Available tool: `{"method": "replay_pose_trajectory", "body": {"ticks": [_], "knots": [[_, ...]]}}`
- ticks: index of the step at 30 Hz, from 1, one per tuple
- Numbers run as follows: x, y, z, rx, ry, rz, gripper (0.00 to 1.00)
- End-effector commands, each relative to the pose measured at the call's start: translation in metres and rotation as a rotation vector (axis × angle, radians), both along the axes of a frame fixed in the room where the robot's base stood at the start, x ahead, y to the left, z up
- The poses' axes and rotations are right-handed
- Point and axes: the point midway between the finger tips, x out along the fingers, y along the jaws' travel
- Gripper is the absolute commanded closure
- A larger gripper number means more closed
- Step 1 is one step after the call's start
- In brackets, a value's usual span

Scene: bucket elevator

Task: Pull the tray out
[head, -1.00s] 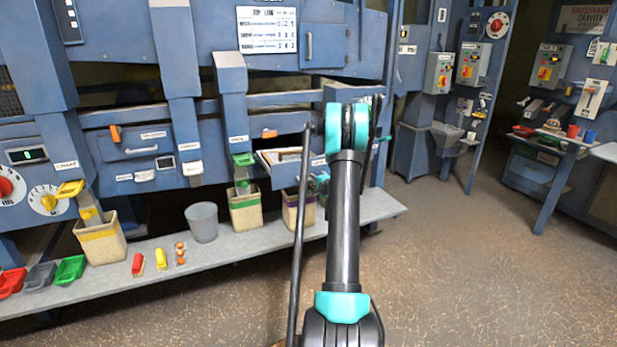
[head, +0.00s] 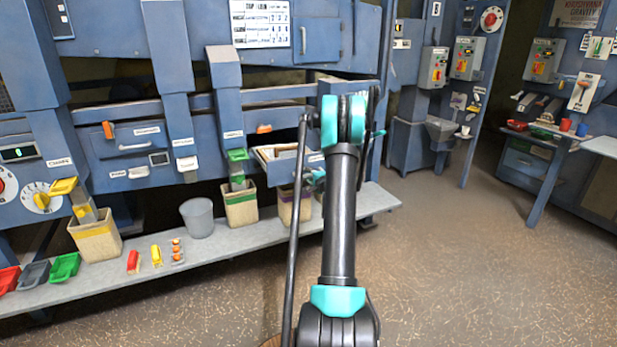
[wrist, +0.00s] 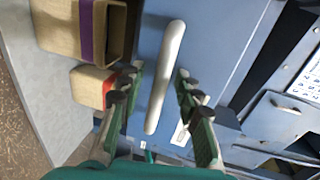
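The tray (head: 268,163) is a blue drawer that sticks out partway from the machine front in the head view, with light papers or sheets inside. My arm hides its right part and its handle. In the wrist view a pale bar handle (wrist: 165,78) runs across a blue front panel (wrist: 215,45). My gripper (wrist: 158,80) is open, with one green finger on each side of the handle. Gaps show beside the bar, so it does not look clamped. In the head view my gripper is mostly hidden behind my arm.
A shelf (head: 235,247) below carries a grey bucket (head: 197,219), sack-like bins (head: 240,208) and small coloured items. A purple-banded bin (wrist: 62,25) is close to my gripper in the wrist view. The floor (head: 470,260) to the right is clear.

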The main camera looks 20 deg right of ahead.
Motion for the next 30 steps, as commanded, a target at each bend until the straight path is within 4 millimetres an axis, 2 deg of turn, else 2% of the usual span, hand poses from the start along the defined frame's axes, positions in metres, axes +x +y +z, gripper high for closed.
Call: {"method": "replay_pose_trajectory", "body": {"ticks": [7,21,25,30], "knots": [[-0.010,-0.001,0.002,0.000,0.000,-0.001,0.66],[-0.096,-0.004,0.020,0.001,0.000,-0.002,0.66],[-0.110,-0.004,0.023,0.000,0.000,-0.001,0.66],[-0.118,-0.004,0.024,0.000,0.000,-0.001,0.66]]}}
